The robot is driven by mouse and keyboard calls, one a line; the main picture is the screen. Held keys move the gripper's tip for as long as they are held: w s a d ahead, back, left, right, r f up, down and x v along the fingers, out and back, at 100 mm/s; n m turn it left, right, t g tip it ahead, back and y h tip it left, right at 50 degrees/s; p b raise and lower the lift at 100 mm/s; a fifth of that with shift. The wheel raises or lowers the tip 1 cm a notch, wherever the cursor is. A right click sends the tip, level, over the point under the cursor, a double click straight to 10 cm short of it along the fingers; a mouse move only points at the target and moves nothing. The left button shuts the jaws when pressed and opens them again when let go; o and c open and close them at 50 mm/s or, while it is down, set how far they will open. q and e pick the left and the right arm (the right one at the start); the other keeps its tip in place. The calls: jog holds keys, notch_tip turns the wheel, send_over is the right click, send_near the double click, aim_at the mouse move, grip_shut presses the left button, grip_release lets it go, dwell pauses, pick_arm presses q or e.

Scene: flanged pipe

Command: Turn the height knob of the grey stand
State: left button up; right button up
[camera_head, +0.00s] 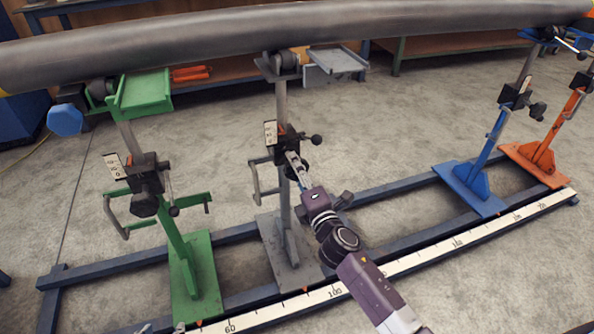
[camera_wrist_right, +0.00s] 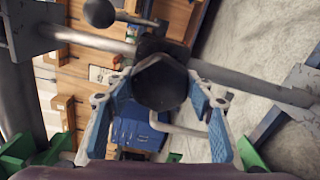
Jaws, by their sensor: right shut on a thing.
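The grey stand (camera_head: 283,105) is upright in the middle of the head view, under the long pipe. Its dark height knob (camera_wrist_right: 163,82) sits between the blue-padded fingers of my right gripper (camera_wrist_right: 165,112), which is shut on it. In the head view my right gripper (camera_head: 297,166) reaches the clamp block from the lower right and hides most of the knob. A ball-ended lever (camera_head: 316,140) sticks out just above it and also shows in the right wrist view (camera_wrist_right: 98,12).
The pipe (camera_head: 200,42) crosses the top. A green stand (camera_head: 190,260) is on the left; blue (camera_head: 470,180) and orange (camera_head: 540,155) stands are on the right. The rail with a ruler (camera_head: 430,248) runs along the floor. Floor between grey and blue stands is open.

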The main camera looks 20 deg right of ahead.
jog(key=shift+m, duration=0.6)
jog(key=o, duration=1.2)
jog(key=shift+c, duration=0.2)
jog(key=shift+s, duration=0.1)
jog(key=s, duration=1.2)
jog(key=shift+d, duration=0.25)
jog(key=shift+m, duration=0.3)
